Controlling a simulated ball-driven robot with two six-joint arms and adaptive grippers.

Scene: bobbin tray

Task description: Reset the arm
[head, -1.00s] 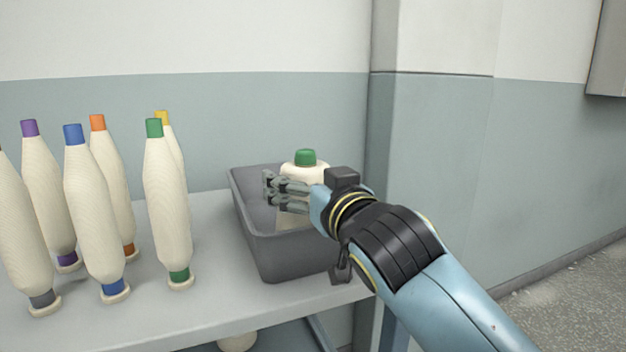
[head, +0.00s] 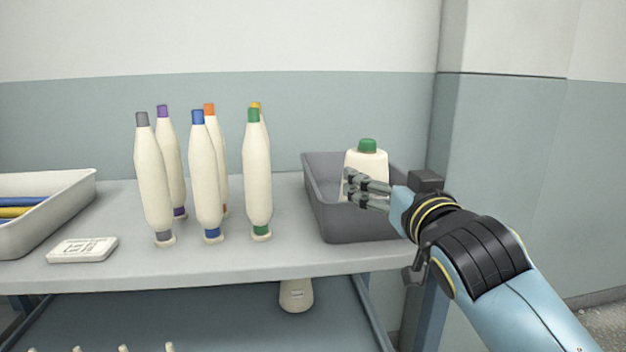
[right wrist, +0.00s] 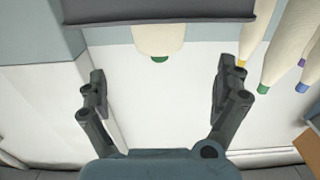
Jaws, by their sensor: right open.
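A cream bobbin with a green top (head: 367,165) stands in the grey tray (head: 350,228) at the right end of the table; its lower part is hidden by the tray wall and my fingers. My right gripper (head: 348,186) is open and empty, in front of the bobbin and over the tray. In the right wrist view, the bobbin's green end (right wrist: 159,58) shows beyond the open fingers (right wrist: 160,78), apart from them, with the tray's dark edge (right wrist: 160,12) at the top. My left gripper is out of view.
Several cream bobbins with coloured ends, such as the grey-tipped one (head: 152,180), stand left of the tray. A white container (head: 60,215) holds blue and yellow items at far left, near a white marked block (head: 82,250). A wall pillar (head: 480,150) stands right of the tray.

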